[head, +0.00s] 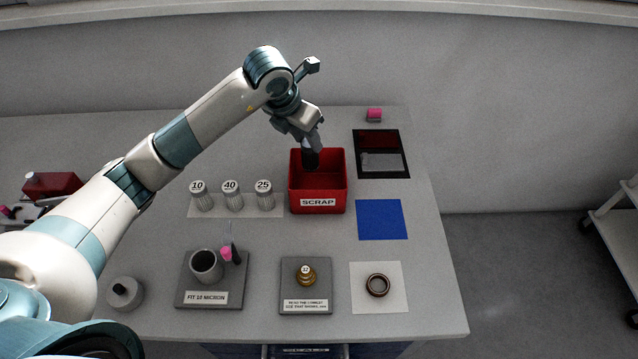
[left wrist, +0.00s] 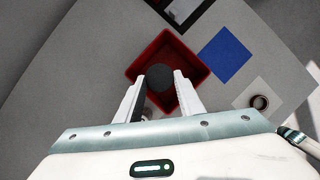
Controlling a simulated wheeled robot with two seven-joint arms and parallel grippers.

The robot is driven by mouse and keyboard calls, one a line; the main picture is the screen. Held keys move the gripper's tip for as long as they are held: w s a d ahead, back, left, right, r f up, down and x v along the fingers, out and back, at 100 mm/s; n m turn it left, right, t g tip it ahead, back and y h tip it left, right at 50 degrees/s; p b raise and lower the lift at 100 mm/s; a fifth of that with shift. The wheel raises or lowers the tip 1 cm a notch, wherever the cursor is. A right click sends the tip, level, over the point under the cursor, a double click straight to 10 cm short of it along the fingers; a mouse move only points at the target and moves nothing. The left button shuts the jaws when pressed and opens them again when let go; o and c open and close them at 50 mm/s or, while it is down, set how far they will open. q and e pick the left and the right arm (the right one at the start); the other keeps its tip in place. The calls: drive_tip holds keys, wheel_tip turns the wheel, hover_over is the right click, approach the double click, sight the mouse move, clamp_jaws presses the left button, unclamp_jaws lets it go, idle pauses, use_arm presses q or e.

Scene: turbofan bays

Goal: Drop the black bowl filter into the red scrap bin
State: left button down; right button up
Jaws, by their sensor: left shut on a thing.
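The red scrap bin (head: 318,202), labelled SCRAP, stands on the table behind the middle. My left gripper (head: 312,145) is above the bin's opening, pointing down. It is shut on the black bowl filter (head: 310,158), a dark cylinder that hangs over or just inside the bin's mouth; its exact height is hard to tell. In the left wrist view the dark round filter (left wrist: 160,77) sits between the two fingers, with the bin's red walls (left wrist: 137,67) around it. My right gripper is not in view.
Three filter canisters (head: 232,196) marked 10, 40 and 25 stand left of the bin. A blue mat (head: 382,219) and a dark-framed tray (head: 381,139) lie to its right. In front are a grey cup (head: 206,265), a brass piece (head: 306,275) and a ring (head: 377,285).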

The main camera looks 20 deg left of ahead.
sight(304, 146)
use_arm(q)
drive_tip(key=shift+f+b, duration=0.7)
drive_tip(key=shift+f, duration=1.45)
drive_tip(key=c, duration=1.1)
unclamp_jaws()
drive_tip(key=shift+s+a+r+b, duration=0.15)
drive_tip(key=shift+r+b, duration=0.15)
drive_tip(key=shift+r, duration=0.2)
drive_tip(key=b+v, duration=0.5)
drive_tip(key=v, duration=1.1)
drive_tip(key=shift+s+r, duration=0.15)
drive_tip(key=shift+s, duration=0.1)
